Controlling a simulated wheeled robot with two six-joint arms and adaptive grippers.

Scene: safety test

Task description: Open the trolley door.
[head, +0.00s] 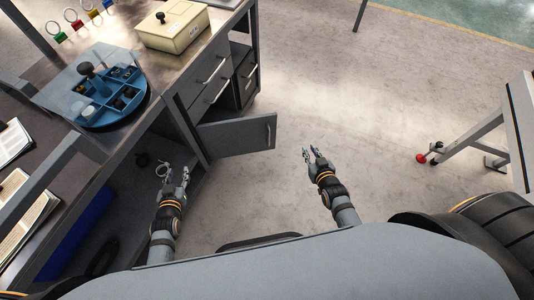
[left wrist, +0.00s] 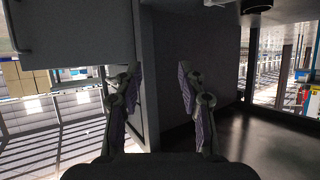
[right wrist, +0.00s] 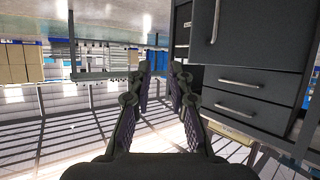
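The trolley door (head: 235,138) is a grey panel low on the bench-like trolley. It stands swung out from the cabinet, with a pale bar handle (head: 269,132) near its free edge. The door and its handle also show at the upper right of the right wrist view (right wrist: 260,35). My left gripper (head: 174,174) is open and empty, low by the trolley, on the near side of the door. Grey panels show behind its fingers in the left wrist view (left wrist: 156,85); I cannot tell contact. My right gripper (head: 311,154) is open and empty, right of the handle and apart from it.
Grey drawers (head: 207,77) with bar handles sit beyond the door. A blue round organiser (head: 104,95) and a cream box (head: 172,25) stand on the worktop (head: 150,62). A table leg with a red knob (head: 421,158) stands right. The floor between is clear.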

